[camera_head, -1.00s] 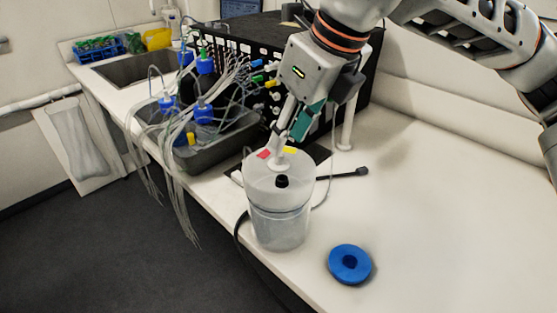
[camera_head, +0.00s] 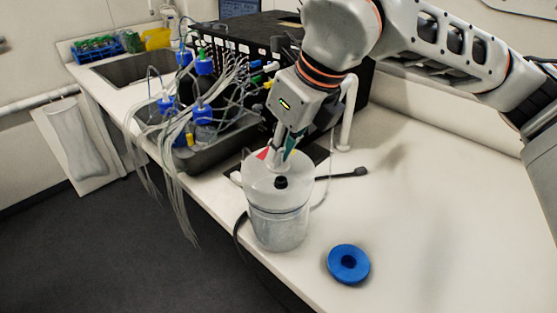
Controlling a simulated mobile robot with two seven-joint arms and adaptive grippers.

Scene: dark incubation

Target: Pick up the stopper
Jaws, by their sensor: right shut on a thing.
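A clear vessel (camera_head: 278,228) with a white lid (camera_head: 256,183) stands at the bench's front edge. My right gripper (camera_head: 275,156) points down at the rear of the lid and is shut on a small white piece, which I take as the stopper (camera_head: 277,166). The fingers hide most of it, and it appears still at the lid. My left gripper is not in view.
A blue ring (camera_head: 348,264) lies on the bench right of the vessel. A grey tray (camera_head: 205,158) with blue-capped bottles and many tubes is at the left, before a black rack (camera_head: 262,34). A black cable (camera_head: 345,173) lies behind the vessel. The bench at right is clear.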

